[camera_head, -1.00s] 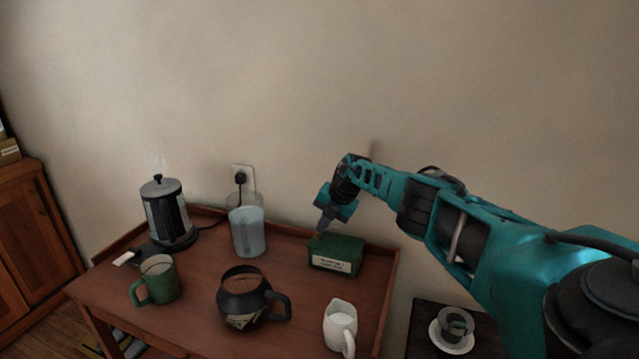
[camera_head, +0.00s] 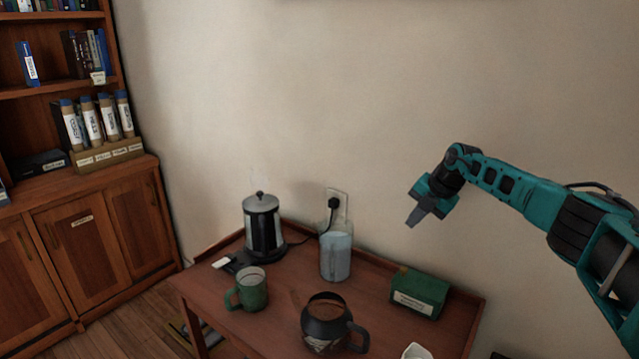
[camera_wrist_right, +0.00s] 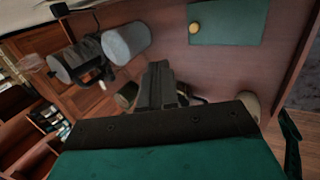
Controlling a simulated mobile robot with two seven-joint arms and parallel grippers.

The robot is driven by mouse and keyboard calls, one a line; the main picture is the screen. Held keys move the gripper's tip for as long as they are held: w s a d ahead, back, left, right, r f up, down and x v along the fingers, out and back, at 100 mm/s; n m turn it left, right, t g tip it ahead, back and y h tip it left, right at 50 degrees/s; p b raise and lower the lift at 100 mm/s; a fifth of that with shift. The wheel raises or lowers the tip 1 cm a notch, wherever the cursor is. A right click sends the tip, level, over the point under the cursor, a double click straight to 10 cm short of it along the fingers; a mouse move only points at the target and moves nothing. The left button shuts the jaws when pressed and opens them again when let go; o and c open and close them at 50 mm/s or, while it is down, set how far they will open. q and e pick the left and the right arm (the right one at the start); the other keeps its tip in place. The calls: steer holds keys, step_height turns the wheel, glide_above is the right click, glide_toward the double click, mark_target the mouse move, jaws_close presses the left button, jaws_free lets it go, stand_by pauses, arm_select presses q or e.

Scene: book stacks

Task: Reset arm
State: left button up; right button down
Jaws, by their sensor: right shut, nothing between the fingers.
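My right gripper (camera_head: 414,218) is shut and empty, raised in the air in front of the wall, above and apart from the green box (camera_head: 419,292). Its closed fingers (camera_wrist_right: 160,84) also show in the right wrist view. My teal right arm comes in from the right side of the head view. My left gripper does not show in either view.
The wooden table (camera_head: 283,287) holds a steaming kettle (camera_head: 263,225), a water jug (camera_head: 335,256), a green mug (camera_head: 251,290), a dark carafe (camera_head: 326,325) and a partly cut-off white pitcher (camera_head: 416,351). A bookcase (camera_head: 97,235) stands at left. Air above the table is free.

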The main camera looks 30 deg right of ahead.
steer(key=w+a+f+n+t+y, duration=0.1)
steer(key=w+a+f, duration=0.1)
steer(key=a, duration=0.4)
steer(key=w+a+f+n+t+y, duration=0.1)
steer(key=w+a+y, duration=0.1)
steer(key=a, duration=0.4)
steer(key=s+a+m+t+y, duration=0.25)
steer(key=a+m+t, duration=0.45)
steer(key=a, duration=1.7)
steer(key=s+d+f+m+g+h, duration=0.1)
steer(key=s+f+m+g+h, duration=0.25)
steer(key=s, duration=0.85)
steer(key=s+d+f+m+g+h, duration=0.1)
steer(key=s+f+m+g, duration=0.25)
steer(key=s+m, duration=0.6)
steer(key=s+d+f+m+g+h, duration=0.1)
steer(key=s+f+m+g+h, duration=0.2)
steer(key=s, duration=1.2)
steer(key=w+a+f+t+y, duration=0.2)
steer(key=w+f+t, duration=0.4)
steer(key=w+f, duration=0.1)
steer(key=shift+w+a+f+t, duration=0.2)
steer(key=shift+w+f+t, duration=0.1)
steer(key=shift+w+f, duration=0.1)
